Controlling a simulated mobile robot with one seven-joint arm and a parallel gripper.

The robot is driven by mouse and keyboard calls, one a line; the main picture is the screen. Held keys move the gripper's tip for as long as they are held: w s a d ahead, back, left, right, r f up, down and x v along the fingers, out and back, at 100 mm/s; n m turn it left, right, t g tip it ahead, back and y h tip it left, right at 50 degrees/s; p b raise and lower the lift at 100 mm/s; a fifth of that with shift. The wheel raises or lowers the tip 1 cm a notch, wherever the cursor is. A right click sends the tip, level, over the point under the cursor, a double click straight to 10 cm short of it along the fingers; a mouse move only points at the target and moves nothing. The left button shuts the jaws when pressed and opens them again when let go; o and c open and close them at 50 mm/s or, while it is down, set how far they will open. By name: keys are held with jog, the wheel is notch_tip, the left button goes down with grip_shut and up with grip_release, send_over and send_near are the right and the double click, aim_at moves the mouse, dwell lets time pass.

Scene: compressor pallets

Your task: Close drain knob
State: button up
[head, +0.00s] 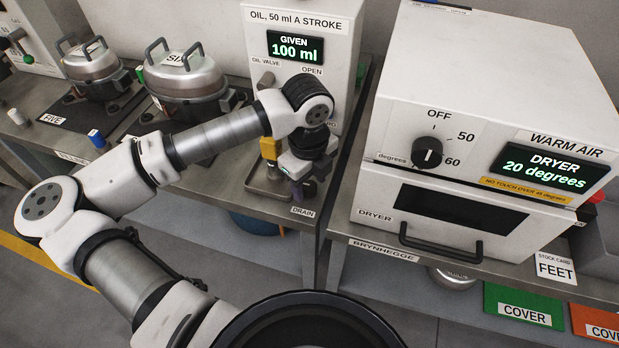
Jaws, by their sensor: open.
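The DRAIN label (303,211) is on the front edge of the steel bench, below the oil dispenser (300,50). My gripper (302,188) points down just above this label, at the front of the dispenser. Its jaws are open, with small dark shapes at their tips. The drain knob cannot be made out clearly; my gripper and wrist cover that spot. I cannot tell whether the fingers touch the knob or how it is turned. The dispenser display (295,48) reads GIVEN 100 ml.
A yellow part (269,148) stands close left of my gripper, over a metal tray (266,184). The dryer (450,215) stands to the right across a gap, showing 20 degrees. Lidded pots (183,82) stand to the left. Green and orange COVER panels (524,307) are lower right.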

jog(key=shift+c, duration=0.4)
jog(key=c, duration=0.9)
